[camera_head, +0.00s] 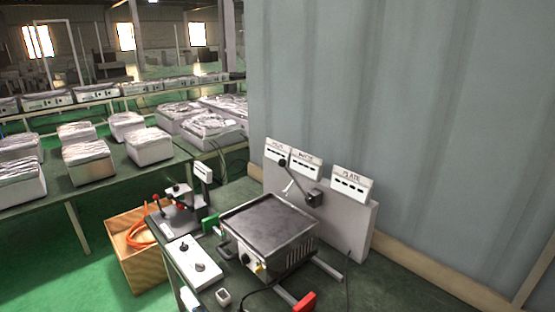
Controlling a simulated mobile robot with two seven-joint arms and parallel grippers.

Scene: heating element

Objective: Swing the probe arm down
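The probe arm (299,183) is a thin metal rod with a dark ball at its upper left end (283,163). It runs from a dark block (315,198) on a white upright panel (354,221), and it stands tilted up behind the hot plate. The hot plate (270,222) is a pale box with a dark flat top, and its top is bare. I cannot tell how far the rod is from the plate's surface. Neither of my grippers shows in the head view.
A white control box (194,260) with knobs and a clamp-like device (180,206) stand left of the plate. Small displays, one marked PLATE (352,183), top the panel. A wooden crate (140,261) with an orange hose stands beside the bench. A grey wall (400,110) rises behind.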

